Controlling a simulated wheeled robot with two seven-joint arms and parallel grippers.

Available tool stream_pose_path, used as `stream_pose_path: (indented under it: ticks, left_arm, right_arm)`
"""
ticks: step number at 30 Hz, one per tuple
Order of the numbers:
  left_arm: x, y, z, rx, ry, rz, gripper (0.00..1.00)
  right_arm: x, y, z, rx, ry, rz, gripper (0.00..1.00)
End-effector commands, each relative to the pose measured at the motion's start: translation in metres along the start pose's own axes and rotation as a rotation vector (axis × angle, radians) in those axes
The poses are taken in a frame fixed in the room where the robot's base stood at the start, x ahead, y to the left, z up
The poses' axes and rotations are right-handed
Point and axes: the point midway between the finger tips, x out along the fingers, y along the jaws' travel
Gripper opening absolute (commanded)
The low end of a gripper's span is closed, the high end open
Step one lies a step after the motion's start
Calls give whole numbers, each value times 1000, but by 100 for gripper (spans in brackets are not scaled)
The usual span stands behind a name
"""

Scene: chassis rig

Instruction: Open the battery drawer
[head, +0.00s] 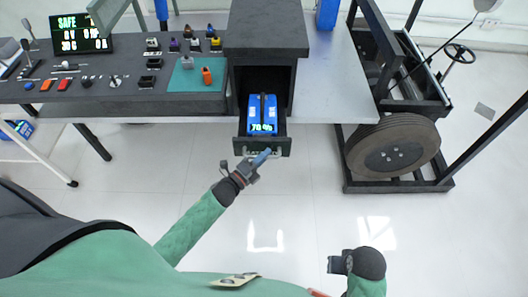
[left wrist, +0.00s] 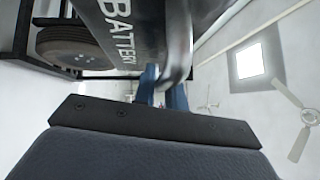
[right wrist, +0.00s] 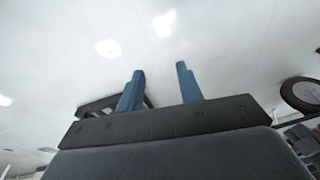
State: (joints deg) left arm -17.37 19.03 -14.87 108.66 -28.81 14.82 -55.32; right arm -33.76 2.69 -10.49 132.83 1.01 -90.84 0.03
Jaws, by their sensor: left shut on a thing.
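My right gripper (head: 334,264) is away from the drawer at the lower right. Its fingers (right wrist: 160,88) are apart with nothing between them.
The bench (head: 330,85) holds a control panel with buttons, a "SAFE" display (head: 80,33) and a green mat (head: 190,78) with small parts. A wheeled chassis rig (head: 392,145) stands right of the drawer. The white floor in front is clear.

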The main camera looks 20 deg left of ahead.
Motion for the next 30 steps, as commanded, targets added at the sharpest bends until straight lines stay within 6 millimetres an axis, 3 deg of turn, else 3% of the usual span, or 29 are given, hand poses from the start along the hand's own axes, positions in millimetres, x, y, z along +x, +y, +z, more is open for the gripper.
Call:
stream_pose_path:
  ticks: [8,9,12,20,25,30]
  left_arm:
    - [0,1,0,0,0,2,0]
    - [0,1,0,0,0,2,20]
    - [0,1,0,0,0,1,34]
    - [-1,0,0,0,0,1,34]
    - [-11,2,0,0,0,1,34]
    - [-33,4,-1,0,0,3,34]
  right_arm:
    - [0,0,0,0,0,0,36]
    - [0,1,0,-1,-1,1,36]
    - [0,2,1,-4,-2,4,36]
    - [1,6,2,-11,-5,12,36]
    - [0,6,4,-10,-13,11,36]
    - [-37,-2,7,0,2,-3,36]
